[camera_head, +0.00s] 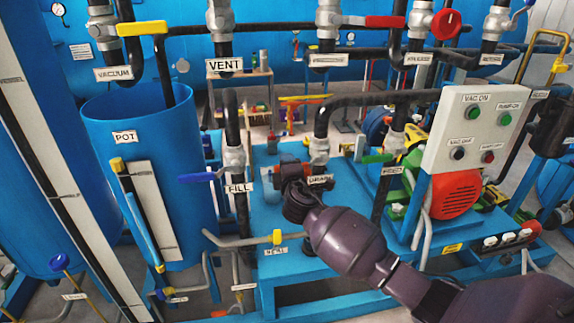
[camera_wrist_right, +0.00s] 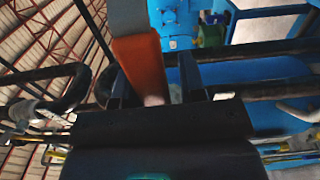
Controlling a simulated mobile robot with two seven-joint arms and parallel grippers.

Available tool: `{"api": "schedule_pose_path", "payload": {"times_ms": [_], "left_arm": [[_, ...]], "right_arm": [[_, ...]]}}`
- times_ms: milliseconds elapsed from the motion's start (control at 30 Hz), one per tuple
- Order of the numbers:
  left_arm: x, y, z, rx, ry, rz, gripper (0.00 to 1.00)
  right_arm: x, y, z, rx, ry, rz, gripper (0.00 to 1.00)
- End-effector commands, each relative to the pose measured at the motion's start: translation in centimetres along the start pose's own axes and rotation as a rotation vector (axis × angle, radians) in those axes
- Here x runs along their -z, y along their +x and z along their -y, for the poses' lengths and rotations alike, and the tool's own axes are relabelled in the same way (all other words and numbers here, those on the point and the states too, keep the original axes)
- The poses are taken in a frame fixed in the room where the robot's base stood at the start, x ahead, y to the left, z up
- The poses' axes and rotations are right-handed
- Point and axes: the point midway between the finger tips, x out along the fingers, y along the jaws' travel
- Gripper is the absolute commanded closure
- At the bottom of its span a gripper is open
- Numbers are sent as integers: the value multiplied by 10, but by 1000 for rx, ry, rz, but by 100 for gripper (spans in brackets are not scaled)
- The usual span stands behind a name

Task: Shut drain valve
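The drain valve (camera_head: 319,157) is on a dark vertical pipe in the middle of the head view, above the "DRAIN" label (camera_head: 320,180). My right gripper (camera_head: 293,172) is at its left side and partly hides its handle. In the right wrist view, an orange handle (camera_wrist_right: 142,68) reaches down between the two dark fingers of my right gripper (camera_wrist_right: 158,85). The fingers stand apart, with a gap beside the handle at the right finger; contact with the left finger cannot be told. My left gripper is not in view.
The blue-handled fill valve (camera_head: 197,177) is close on the left and the green-handled valve (camera_head: 378,158) on the right. A control panel (camera_head: 476,125) and red motor (camera_head: 455,195) stand further right. The blue pot (camera_head: 190,215) is at left. Pipes crowd the space above.

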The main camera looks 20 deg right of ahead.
Motion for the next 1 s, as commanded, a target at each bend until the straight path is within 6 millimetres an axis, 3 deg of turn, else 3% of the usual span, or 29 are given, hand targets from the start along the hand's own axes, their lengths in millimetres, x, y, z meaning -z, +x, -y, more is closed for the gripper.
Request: {"api": "schedule_pose_path", "payload": {"times_ms": [100, 467, 1000], "left_arm": [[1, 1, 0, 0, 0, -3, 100], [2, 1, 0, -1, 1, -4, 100], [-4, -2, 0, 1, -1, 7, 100]], "right_arm": [[0, 0, -1, -1, 3, 0, 49], [0, -6, -2, -3, 7, 0, 49], [0, -89, 0, 0, 6, 1, 49]]}}
